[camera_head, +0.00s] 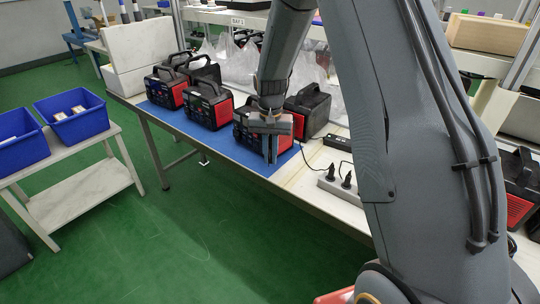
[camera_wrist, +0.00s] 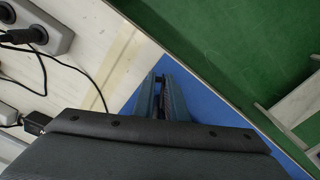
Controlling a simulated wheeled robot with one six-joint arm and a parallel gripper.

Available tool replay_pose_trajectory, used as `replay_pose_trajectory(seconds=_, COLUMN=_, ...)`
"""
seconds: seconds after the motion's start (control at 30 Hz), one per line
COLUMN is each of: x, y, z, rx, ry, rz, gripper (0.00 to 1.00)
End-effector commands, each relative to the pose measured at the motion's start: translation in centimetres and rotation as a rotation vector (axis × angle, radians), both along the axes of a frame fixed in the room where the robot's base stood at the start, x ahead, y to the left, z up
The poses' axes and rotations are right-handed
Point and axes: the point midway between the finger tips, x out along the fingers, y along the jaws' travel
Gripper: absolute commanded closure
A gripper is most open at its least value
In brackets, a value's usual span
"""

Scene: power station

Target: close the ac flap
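Several black and red power stations stand on a blue mat on the workbench in the head view. My gripper (camera_head: 271,160) points down in front of the power station (camera_head: 243,133) at the near end of the mat and partly covers it. In the wrist view the two gripper fingers (camera_wrist: 160,80) lie close together with nothing seen between them, over the blue mat (camera_wrist: 205,98). I cannot make out the AC flap or its position: the station's front is small and partly hidden, and the wrist view does not show it.
A second station (camera_head: 314,111) stands close behind on the right. A power strip (camera_head: 341,188) with plugs and cables lies on the bench to the right. Blue bins (camera_head: 72,114) sit on a white side table (camera_head: 75,166) at left. Green floor (camera_head: 215,225) is open in front.

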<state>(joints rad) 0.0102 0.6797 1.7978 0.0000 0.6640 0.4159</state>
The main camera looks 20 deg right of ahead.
Motion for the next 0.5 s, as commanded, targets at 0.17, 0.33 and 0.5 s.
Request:
replay_pose_trajectory(seconds=0.17, x=-0.01, y=0.0, z=0.02, rx=0.0, ry=0.0, rz=-0.001, gripper=1.0)
replay_pose_trajectory(seconds=0.33, x=0.0, y=0.01, z=0.03, rx=0.0, ry=0.0, rz=-0.004, gripper=1.0)
replay_pose_trajectory(seconds=0.5, x=0.01, y=0.04, z=0.03, rx=0.0, ry=0.0, rz=-0.011, gripper=1.0)
